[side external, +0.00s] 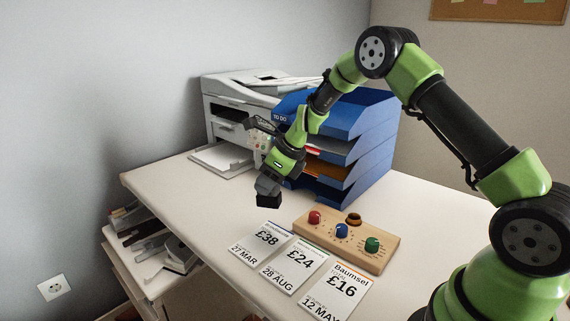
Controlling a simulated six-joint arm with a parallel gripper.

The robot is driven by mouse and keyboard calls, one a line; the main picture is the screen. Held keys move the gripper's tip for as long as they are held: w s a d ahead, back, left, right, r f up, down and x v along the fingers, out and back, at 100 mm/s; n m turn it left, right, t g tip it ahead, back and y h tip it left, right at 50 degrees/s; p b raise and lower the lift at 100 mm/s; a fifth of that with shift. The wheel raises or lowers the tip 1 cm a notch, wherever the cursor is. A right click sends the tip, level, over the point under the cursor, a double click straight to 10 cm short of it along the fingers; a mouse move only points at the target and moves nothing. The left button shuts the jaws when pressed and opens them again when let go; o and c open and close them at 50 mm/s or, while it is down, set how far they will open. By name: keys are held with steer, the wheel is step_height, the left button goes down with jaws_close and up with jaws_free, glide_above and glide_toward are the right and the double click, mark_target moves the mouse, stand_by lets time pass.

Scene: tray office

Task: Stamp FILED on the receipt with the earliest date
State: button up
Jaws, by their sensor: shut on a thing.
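Three white receipts lie side by side at the desk's front edge. The left receipt (261,243) reads £38 and 27 MAR, the middle receipt (294,266) £24 and 28 AUG, and the right receipt (336,292) £16 and 12 MAY. My gripper (268,187) is shut on a dark block-like stamp (269,201), held above the desk behind the left receipt. The stamp's face and any wording are hidden. A wooden stamp rack (328,241) stands behind the receipts with a red stamp (315,217), a blue stamp (341,230) and a green stamp (372,244). A dark round spot, seemingly an empty hole, shows at its back.
A blue letter tray stack (372,150) marked TO DO stands behind my gripper. A printer (235,110) is at the back left. The desk's left part (190,198) is clear. Lower shelves hold office items beneath the desk's left edge.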

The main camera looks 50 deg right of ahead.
steer(key=s+a+n+y, duration=0.2)
steer(key=a+n, duration=0.2)
steer(key=a, duration=0.2)
glide_above(256, 246)
steer(key=shift+g, duration=0.4)
steer(key=shift+w+f, duration=0.1)
steer(key=shift+f, duration=3.15)
steer(key=shift+f, duration=0.65)
step_height(256, 246, up, 7)
steer(key=shift+r, duration=0.1)
